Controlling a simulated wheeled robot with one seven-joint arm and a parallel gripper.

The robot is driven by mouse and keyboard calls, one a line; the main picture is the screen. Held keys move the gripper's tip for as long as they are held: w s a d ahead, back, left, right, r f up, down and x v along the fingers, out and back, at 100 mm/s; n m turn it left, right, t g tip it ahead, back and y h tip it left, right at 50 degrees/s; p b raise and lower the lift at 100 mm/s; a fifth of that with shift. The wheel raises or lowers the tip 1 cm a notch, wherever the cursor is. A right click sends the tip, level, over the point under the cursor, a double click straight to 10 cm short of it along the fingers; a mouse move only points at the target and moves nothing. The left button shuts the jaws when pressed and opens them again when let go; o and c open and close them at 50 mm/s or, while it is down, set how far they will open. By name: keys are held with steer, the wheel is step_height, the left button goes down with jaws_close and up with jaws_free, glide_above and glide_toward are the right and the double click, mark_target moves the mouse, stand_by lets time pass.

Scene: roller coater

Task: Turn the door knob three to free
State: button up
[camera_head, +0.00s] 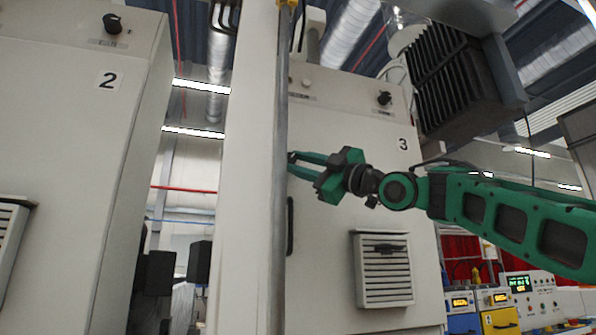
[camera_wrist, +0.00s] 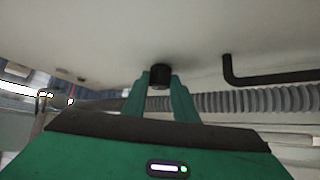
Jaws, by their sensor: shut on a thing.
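My gripper (camera_head: 293,161) is at the left side of the front of the white cabinet marked 3 (camera_head: 340,215). In the wrist view a short black door knob (camera_wrist: 160,76) sits on the white door between the two green fingertips of my gripper (camera_wrist: 160,84). The fingers are shut on the knob, one on each side. In the head view the knob is mostly hidden at the fingertips, so its turn angle cannot be told. The door appears closed.
A black bar handle (camera_head: 290,226) is on the door below my gripper; it also shows in the wrist view (camera_wrist: 268,76). A grey vertical pole (camera_head: 279,210) stands in front of the door's left edge. Cabinet 2 (camera_head: 75,150) is at left. A louvred vent (camera_head: 384,270) is lower right.

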steer(key=shift+f, duration=0.1)
steer(key=shift+s+a+f+m+t+h, duration=0.1)
steer(key=shift+a+m+t+h, duration=0.2)
steer(key=shift+m+t+h, duration=2.35)
steer(key=shift+s+a+f+m+t+h, duration=0.2)
steer(key=shift+m+t+h, duration=1.15)
steer(key=shift+m, duration=2.6)
steer(key=shift+w+a+f+m+t+h, duration=0.1)
steer(key=shift+a+m+t+h, duration=0.25)
steer(key=shift+m+t+h, duration=2.3)
steer(key=shift+m+g+y, duration=0.45)
steer(key=shift+m+y, duration=0.3)
steer(key=shift+m, duration=0.2)
steer(key=o, duration=1.1)
steer(key=v, duration=1)
steer(key=shift+s+d+f, duration=0.15)
steer(key=shift+f, duration=0.15)
